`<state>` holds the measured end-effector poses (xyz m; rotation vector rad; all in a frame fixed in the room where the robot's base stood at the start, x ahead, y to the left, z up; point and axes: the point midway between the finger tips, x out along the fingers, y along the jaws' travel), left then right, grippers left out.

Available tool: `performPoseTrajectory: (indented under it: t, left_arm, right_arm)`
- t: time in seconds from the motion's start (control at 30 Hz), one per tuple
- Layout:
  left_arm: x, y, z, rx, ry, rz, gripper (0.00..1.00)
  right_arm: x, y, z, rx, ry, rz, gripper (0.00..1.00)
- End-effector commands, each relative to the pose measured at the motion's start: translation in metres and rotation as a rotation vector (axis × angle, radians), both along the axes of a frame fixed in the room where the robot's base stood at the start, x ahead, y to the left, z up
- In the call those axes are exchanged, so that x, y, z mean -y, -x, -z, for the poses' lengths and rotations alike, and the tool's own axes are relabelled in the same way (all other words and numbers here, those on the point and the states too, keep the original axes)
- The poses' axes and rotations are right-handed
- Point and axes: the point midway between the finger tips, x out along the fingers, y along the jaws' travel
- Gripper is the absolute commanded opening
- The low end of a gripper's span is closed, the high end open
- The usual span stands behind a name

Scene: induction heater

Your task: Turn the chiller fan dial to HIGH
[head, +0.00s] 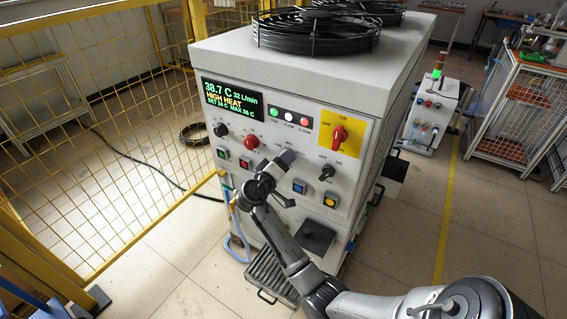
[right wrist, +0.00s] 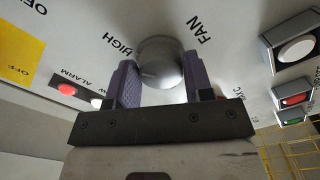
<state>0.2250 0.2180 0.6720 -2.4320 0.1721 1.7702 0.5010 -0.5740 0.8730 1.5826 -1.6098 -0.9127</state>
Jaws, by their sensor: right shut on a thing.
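The chiller fan dial (right wrist: 160,60) is a round silver-grey knob on the chiller's front panel, in the right wrist view. The word FAN is printed to its upper right and HIGH to its upper left. My right gripper (right wrist: 160,85) has its two purple-grey fingers on either side of the dial and is shut on it. The dial's pointer mark is not clear. In the head view my right gripper (head: 286,158) is against the middle of the panel and hides the dial. My left gripper is not in view.
The white chiller cabinet (head: 290,50) has a lit display (head: 232,98) reading 38.7 C and HIGH HEAT. Near the gripper are a red knob (head: 252,141), a black switch (head: 327,172), a red main switch (head: 339,135) and push buttons. A yellow mesh fence (head: 80,130) stands left.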

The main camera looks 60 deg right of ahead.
Motion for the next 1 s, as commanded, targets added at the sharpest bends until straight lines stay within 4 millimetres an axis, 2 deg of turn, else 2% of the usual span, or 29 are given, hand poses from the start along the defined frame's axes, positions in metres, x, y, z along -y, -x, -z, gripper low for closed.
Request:
performPoseTrajectory:
  t: [0.1, 0.13, 0.37, 0.7, 0.87, 1.0]
  left_arm:
    - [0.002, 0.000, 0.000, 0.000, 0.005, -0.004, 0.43]
    - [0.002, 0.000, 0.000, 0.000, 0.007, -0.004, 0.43]
    - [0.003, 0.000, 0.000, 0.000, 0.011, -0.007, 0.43]
    - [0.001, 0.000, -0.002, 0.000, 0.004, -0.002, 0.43]
    - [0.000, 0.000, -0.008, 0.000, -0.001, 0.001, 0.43]
    - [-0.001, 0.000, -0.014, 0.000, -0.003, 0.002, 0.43]
  right_arm:
    - [0.000, 0.000, 0.000, 0.002, -0.001, -0.001, 0.23]
    - [0.000, 0.000, 0.000, 0.002, -0.001, -0.001, 0.49]
    - [0.000, 0.000, 0.000, 0.001, 0.000, 0.000, 0.71]
    - [-0.006, -0.001, 0.000, 0.000, -0.001, -0.002, 0.71]
    - [-0.029, -0.001, -0.002, 0.000, -0.003, -0.002, 0.71]
    - [-0.058, -0.001, -0.001, -0.001, -0.004, -0.003, 0.71]
